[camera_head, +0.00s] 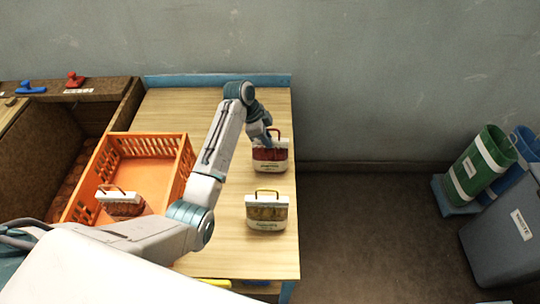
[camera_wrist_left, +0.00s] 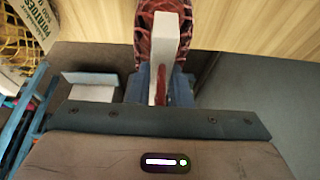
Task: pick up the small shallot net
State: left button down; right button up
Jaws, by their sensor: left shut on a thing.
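A red net bag (camera_head: 270,158) with a white label band and a dark red handle is upright at the far right of the wooden table. Its label is too small to read; I take it as the shallot net. My left gripper (camera_head: 267,137) is over its top, shut on its handle. In the left wrist view, the red mesh (camera_wrist_left: 143,35) and a white strip show beyond and between the jaws (camera_wrist_left: 160,88). I cannot tell whether the bag's bottom touches the table. My right gripper is not in view.
A yellow net bag (camera_head: 267,212) with a yellow handle stands nearer on the table (camera_head: 230,250). An orange crate (camera_head: 178,160) to the left holds a brownish net bag (camera_head: 120,204). Green (camera_head: 478,165) and grey bins (camera_head: 505,240) stand on the floor at right.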

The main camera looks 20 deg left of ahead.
aim_at(263, 148)
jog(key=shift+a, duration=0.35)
pick_arm(q)
jog(key=shift+r, duration=0.15)
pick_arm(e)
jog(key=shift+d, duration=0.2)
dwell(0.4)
pick_arm(q)
jog(key=shift+r+p, duration=0.3)
jog(key=shift+p, duration=0.1)
notch_tip(263, 148, up, 3)
jog(key=p, duration=0.3)
jog(key=shift+r+p, duration=0.1)
jog(key=shift+p, duration=0.2)
jog(key=shift+s+a+p, duration=0.35)
jog(key=shift+s+p, duration=0.55)
jog(key=shift+p, duration=0.05)
jog(key=s+a, duration=0.2)
jog(key=s, duration=0.4)
jog(key=s+a+r+p, duration=0.1)
jog(key=s+a, duration=0.1)
jog(key=s, duration=0.5)
jog(key=shift+a, duration=0.3)
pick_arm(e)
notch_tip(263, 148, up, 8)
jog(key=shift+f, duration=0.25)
pick_arm(q)
jog(key=shift+s, duration=0.1)
